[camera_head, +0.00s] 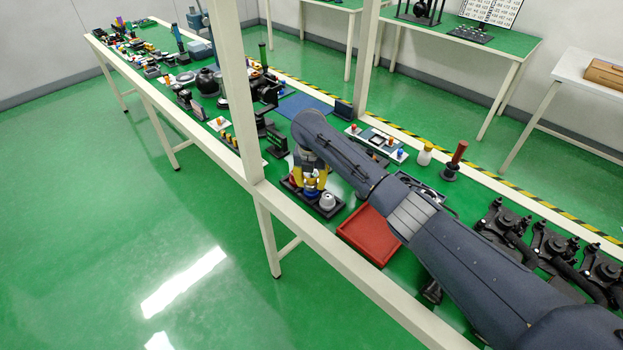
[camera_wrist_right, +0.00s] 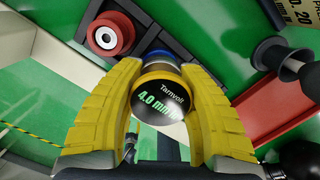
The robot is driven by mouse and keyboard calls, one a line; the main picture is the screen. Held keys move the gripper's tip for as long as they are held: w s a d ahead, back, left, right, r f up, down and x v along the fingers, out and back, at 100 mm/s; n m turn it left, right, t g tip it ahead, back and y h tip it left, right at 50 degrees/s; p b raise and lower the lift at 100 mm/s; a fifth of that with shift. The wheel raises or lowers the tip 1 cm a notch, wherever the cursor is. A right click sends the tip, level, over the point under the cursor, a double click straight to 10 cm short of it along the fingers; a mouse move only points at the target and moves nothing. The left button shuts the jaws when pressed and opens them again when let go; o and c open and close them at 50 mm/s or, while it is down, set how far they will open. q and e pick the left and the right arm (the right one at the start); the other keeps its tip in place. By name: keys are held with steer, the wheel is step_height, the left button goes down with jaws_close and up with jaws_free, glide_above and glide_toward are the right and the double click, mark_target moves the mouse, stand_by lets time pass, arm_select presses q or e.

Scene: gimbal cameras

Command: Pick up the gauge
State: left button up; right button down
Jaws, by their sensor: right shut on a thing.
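The gauge (camera_wrist_right: 160,98) has a round black end marked "Tarnvoll 4.0 mm" and a blue collar behind it. My right gripper, with its yellow fingers (camera_wrist_right: 158,95), is shut on the gauge from both sides. In the head view my right gripper (camera_head: 312,182) points down at a small black rack (camera_head: 335,211), with blue showing just below the fingers. Whether the gauge still touches the rack is hard to tell. A gauge-like piece with a red ring (camera_wrist_right: 109,38) sits in the rack beside the held one. My left gripper is not in view.
A red tray (camera_head: 366,238) lies right of the rack. A pale knob (camera_head: 327,200) stands on the rack. Black stands and several fixtures crowd the bench to the left.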

steer(key=shift+r, duration=0.1)
step_height(320, 180, up, 19)
glide_above(328, 196)
steer(key=shift+f, duration=5.45)
steer(key=shift+s, duration=0.15)
steer(key=shift+f, duration=2.8)
steer(key=shift+f, duration=1.3)
